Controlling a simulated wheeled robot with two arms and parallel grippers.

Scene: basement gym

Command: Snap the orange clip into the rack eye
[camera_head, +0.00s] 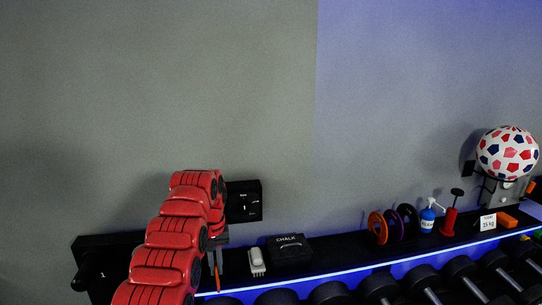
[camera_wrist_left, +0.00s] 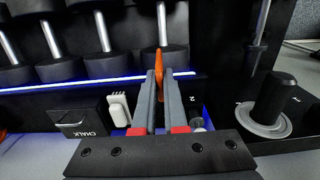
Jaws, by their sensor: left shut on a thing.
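The orange clip (camera_wrist_left: 158,62) shows in the left wrist view, upright between the fingertips of my left gripper (camera_wrist_left: 160,76), which is shut on it. In the head view my left gripper (camera_head: 214,264) points down at the shelf's left part, and a thin strip of the orange clip (camera_head: 217,274) shows at its fingers. In the wrist view the clip's tip overlaps the dark dumbbell rack behind it. I cannot make out the rack eye in either view. My right gripper is not in view.
A white brush (camera_head: 257,262) and a black chalk box (camera_head: 290,248) stand on the shelf right of my gripper. Dumbbells (camera_head: 328,293) line the rack below. Further right are coloured discs (camera_head: 378,228), a blue bottle (camera_head: 427,217) and a ball (camera_head: 507,153). A peg with a pale disc (camera_wrist_left: 264,118) shows in the wrist view.

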